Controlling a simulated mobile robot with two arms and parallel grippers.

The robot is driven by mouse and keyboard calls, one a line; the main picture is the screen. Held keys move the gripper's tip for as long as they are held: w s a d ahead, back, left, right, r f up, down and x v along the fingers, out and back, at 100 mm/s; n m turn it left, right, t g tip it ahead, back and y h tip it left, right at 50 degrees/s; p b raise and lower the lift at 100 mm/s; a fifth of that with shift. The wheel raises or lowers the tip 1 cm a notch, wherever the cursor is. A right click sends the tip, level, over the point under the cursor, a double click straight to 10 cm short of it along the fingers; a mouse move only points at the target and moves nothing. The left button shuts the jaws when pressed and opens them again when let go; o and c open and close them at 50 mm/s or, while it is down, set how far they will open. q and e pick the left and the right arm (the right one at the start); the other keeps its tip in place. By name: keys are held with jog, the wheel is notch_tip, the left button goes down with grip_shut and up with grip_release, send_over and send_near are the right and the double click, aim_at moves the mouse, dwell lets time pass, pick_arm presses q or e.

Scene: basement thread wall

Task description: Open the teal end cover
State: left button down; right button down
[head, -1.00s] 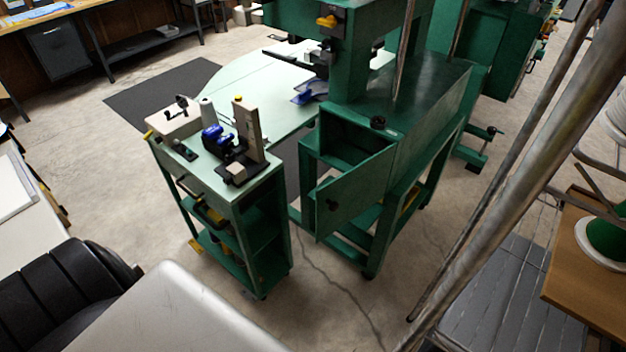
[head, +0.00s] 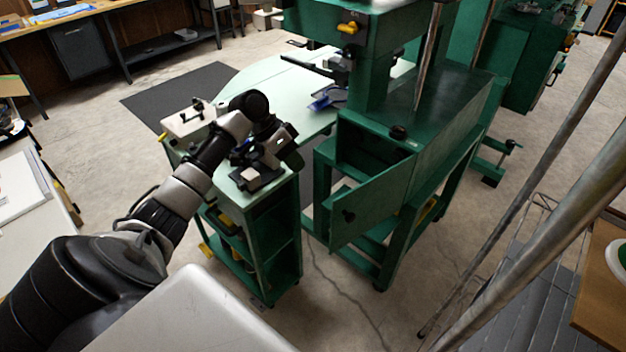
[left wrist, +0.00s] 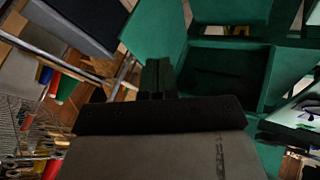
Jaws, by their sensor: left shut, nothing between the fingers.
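The teal end cover (head: 375,207) is a dark green hinged panel on the near end of the green machine. It stands swung out from the box opening (head: 365,150), with a dark knob low on its face. My left gripper (head: 297,161) is shut and empty above the small green cart, to the left of the cover and apart from it. In the left wrist view its closed fingertips (left wrist: 158,66) point towards the green panel (left wrist: 154,32), with the dark box opening (left wrist: 220,75) to the right. My right gripper is not in view.
The green cart (head: 250,235) carries tools on top, partly hidden by my left arm. Metal poles (head: 540,200) and a wooden surface (head: 605,280) are on the right. Bare floor lies in front of the machine.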

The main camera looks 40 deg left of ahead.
aim_at(339, 212)
pick_arm(q)
jog(key=w+d+f+p, duration=0.1)
jog(key=d+f+p, duration=0.2)
jog(key=d+f, duration=0.4)
jog(key=shift+d+f+p, duration=0.3)
jog(key=shift+d+p, duration=0.1)
jog(key=shift+d, duration=0.55)
